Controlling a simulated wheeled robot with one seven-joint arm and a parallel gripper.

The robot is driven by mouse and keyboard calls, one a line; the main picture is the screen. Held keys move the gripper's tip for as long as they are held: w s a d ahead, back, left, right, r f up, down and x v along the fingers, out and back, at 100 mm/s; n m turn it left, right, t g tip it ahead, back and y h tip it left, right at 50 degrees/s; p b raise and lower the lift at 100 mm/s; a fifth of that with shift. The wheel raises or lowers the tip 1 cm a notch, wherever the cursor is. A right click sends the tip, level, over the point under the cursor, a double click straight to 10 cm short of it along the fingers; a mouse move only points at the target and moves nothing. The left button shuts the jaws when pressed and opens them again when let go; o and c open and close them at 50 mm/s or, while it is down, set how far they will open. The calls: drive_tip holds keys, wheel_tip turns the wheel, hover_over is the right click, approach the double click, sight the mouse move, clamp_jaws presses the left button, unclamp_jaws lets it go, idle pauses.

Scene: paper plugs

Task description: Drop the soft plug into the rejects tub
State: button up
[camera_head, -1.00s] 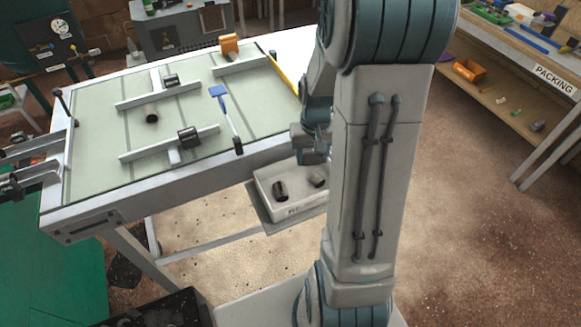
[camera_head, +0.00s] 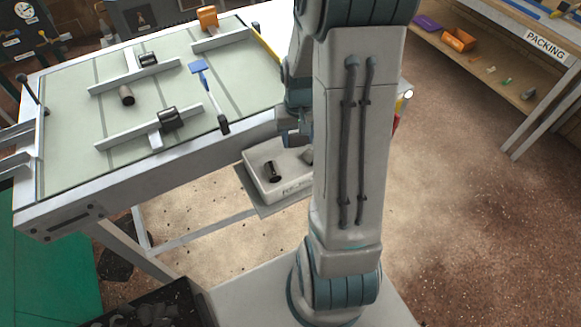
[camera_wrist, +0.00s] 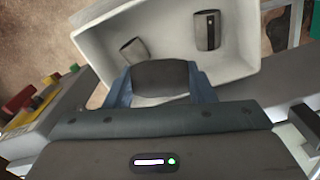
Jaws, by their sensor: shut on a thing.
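In the wrist view my gripper (camera_wrist: 160,84) has its blue fingers shut on a dark grey cylindrical plug (camera_wrist: 160,73). The held plug is over the near part of the white rejects tub (camera_wrist: 88,47). Two other dark plugs lie inside the tub, one at the left (camera_wrist: 134,50) and one at the right (camera_wrist: 207,30). In the head view the tub (camera_head: 287,192) sits on a low shelf beside the table. My arm hides its right side, and the held plug does not show there.
The green-topped table (camera_head: 75,140) carries metal rails, a blue-headed tool (camera_head: 197,67), an orange block (camera_head: 208,17) and several dark plugs, one loose (camera_head: 127,95). The packing bench (camera_head: 480,75) stands at the far right. The floor between is open.

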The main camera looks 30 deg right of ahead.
drive_tip(key=o, duration=1)
wheel_tip(320, 180, up, 14)
drive_tip(key=shift+f+b, duration=0.1)
drive_tip(key=shift+b, duration=0.25)
drive_tip(key=s+a+n+t, duration=0.1)
drive_tip(key=s+a, duration=0.3)
drive_tip(key=s+a+r+n+t, duration=0.1)
drive_tip(key=s+a, duration=0.3)
drive_tip(key=s+a+r+n+t, duration=0.1)
drive_tip(key=s+a, duration=0.3)
drive_tip(key=shift+s+r, duration=0.15)
drive_tip(key=shift+s, duration=0.1)
